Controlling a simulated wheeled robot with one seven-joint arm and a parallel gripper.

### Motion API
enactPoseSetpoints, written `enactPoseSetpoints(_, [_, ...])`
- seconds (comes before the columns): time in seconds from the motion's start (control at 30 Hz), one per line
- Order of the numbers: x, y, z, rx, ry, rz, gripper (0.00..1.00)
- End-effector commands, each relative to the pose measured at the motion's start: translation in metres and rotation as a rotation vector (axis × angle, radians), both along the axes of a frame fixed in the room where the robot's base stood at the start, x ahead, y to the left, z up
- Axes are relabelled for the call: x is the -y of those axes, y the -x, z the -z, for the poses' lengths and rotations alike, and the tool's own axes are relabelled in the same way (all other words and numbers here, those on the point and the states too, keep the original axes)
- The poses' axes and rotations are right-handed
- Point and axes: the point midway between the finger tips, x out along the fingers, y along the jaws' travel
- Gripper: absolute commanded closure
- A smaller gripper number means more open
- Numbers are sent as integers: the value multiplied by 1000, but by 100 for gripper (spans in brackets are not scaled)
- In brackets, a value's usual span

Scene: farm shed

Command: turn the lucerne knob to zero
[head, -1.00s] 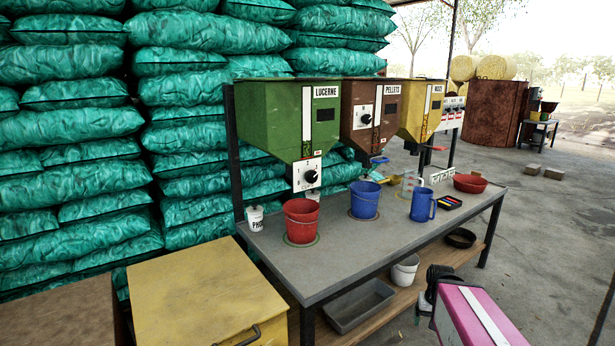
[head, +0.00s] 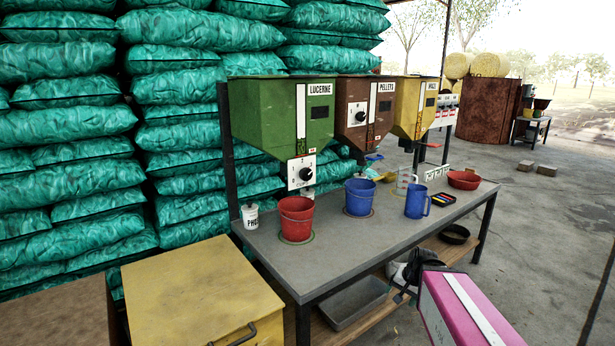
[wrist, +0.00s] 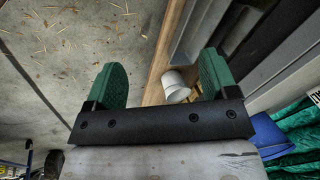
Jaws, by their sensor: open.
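The green lucerne hopper (head: 280,115) stands at the back left of the bench, with a LUCERNE label on its front. Its black knob (head: 305,174) sits on a white dial plate (head: 293,170) below the hopper; the pointer setting is too small to read. A red bucket (head: 296,220) stands on the bench below it. My gripper (head: 400,280) is low at the bench's front edge, well to the right of and below the knob. In the wrist view my gripper (wrist: 162,85) shows two green fingers wide apart with nothing held between them.
Brown pellets (head: 357,120) and yellow maize (head: 410,105) hoppers stand to the right. A blue bucket (head: 360,198), blue jug (head: 416,203) and red bowl (head: 464,180) are on the bench (head: 345,250). A yellow chest (head: 200,290) stands front left. A white bucket (wrist: 175,86) is on the lower shelf.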

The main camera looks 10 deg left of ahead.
Motion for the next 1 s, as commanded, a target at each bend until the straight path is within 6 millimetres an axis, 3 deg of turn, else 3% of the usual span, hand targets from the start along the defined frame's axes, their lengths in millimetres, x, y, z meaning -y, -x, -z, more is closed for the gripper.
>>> enactPoseSetpoints(0.03, [-25, -16, -15, 35, -87, 68, 21])
enactPoseSetpoints(0.27, [-139, -74, -107, 76, -617, 469, 21])
enactPoseSetpoints(0.5, [-236, -108, -225, -148, -1229, 875, 21])
enactPoseSetpoints(0.6, [-261, -114, -267, -298, -1436, 1012, 21])
enactPoseSetpoints(0.73, [-281, -118, -302, -471, -1611, 1133, 21])
enactPoseSetpoints(0.83, [-288, -118, -315, -553, -1679, 1183, 21])
enactPoseSetpoints(1.0, [-293, -122, -320, -589, -1706, 1207, 21])
